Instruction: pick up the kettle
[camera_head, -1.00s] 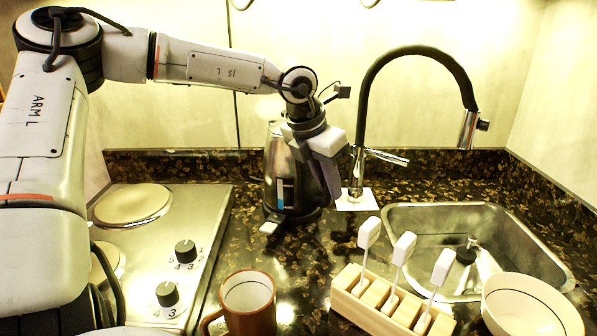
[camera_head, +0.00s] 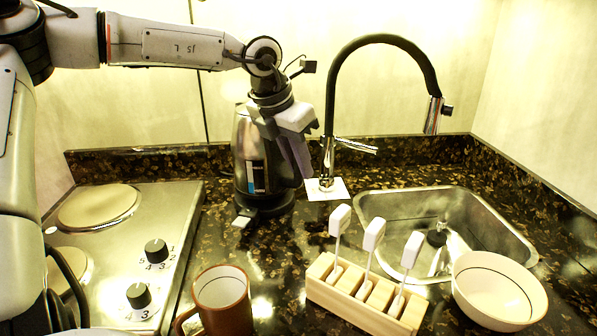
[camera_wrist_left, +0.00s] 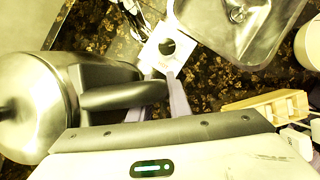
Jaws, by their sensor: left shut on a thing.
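The kettle (camera_head: 246,155), a silver and dark body with a blue level window, stands upright on the counter behind the mug, between the stove and the tap. I see no clear gap under it. My left gripper (camera_head: 300,165) reaches down on the kettle's right side and is shut on its dark handle, mostly hidden by the gripper in the head view. In the left wrist view the kettle (camera_wrist_left: 30,95) lies at the left, and its handle (camera_wrist_left: 125,95) runs to my gripper fingers (camera_wrist_left: 168,98). My right gripper is not in view.
A black tap (camera_head: 330,120) rises just right of the kettle, close to my gripper. A sink (camera_head: 500,225) lies at the right, a stove (camera_head: 185,215) at the left. A brown mug (camera_head: 222,305), wooden rack (camera_head: 345,303) and white bowl (camera_head: 500,295) stand in front.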

